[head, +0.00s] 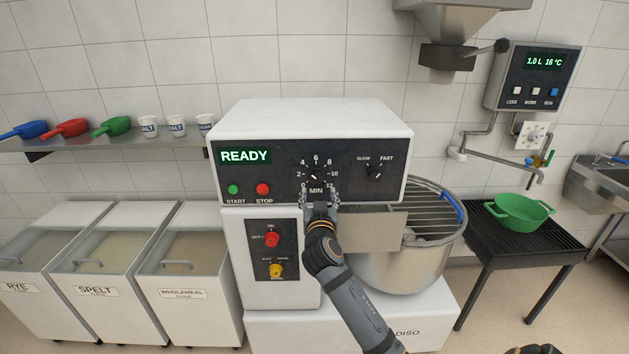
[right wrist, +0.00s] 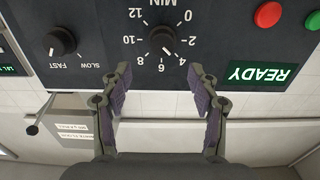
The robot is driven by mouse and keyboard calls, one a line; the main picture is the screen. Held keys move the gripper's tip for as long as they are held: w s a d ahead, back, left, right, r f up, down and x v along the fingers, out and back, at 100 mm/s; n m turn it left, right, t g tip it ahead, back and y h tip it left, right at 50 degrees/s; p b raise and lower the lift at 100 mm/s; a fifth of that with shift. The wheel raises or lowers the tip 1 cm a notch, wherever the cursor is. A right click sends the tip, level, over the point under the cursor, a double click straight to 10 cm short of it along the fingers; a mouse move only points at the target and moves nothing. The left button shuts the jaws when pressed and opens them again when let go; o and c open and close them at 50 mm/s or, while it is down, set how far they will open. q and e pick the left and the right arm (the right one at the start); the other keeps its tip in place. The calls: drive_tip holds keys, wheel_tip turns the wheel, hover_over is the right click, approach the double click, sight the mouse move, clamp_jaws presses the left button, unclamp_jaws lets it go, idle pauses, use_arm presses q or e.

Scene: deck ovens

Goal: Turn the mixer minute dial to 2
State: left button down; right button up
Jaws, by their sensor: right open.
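The mixer minute dial (head: 317,175) is a black round knob on the dark panel, with numbers from 0 to 12 around it. It also shows, upside down, in the right wrist view (right wrist: 162,40). Its white mark seems to point toward 4. My right gripper (head: 319,197) is just below the dial in the head view. In the right wrist view the right gripper (right wrist: 160,75) has its fingers spread and empty, short of the knob and roughly lined up with it. My left gripper is not in view.
The slow/fast knob (head: 375,172) is right of the dial. The start button (head: 233,189), stop button (head: 263,189) and READY display (head: 245,156) are to its left. The steel bowl (head: 405,268) and its guard stand right of my right arm.

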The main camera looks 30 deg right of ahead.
sight(316, 178)
drive_tip(key=p+x, duration=0.2)
drive_tip(key=x, duration=0.6)
drive_tip(key=shift+w+a+r, duration=0.15)
drive_tip(key=shift+a, duration=0.05)
drive_tip(key=shift+w+d, duration=0.3)
drive_tip(key=shift+w, duration=0.1)
drive_tip(key=shift+a, duration=0.1)
drive_tip(key=shift+c, duration=0.5)
drive_tip(key=c, duration=1.1)
drive_tip(key=shift+o, duration=0.2)
drive_tip(key=shift+n, duration=0.3)
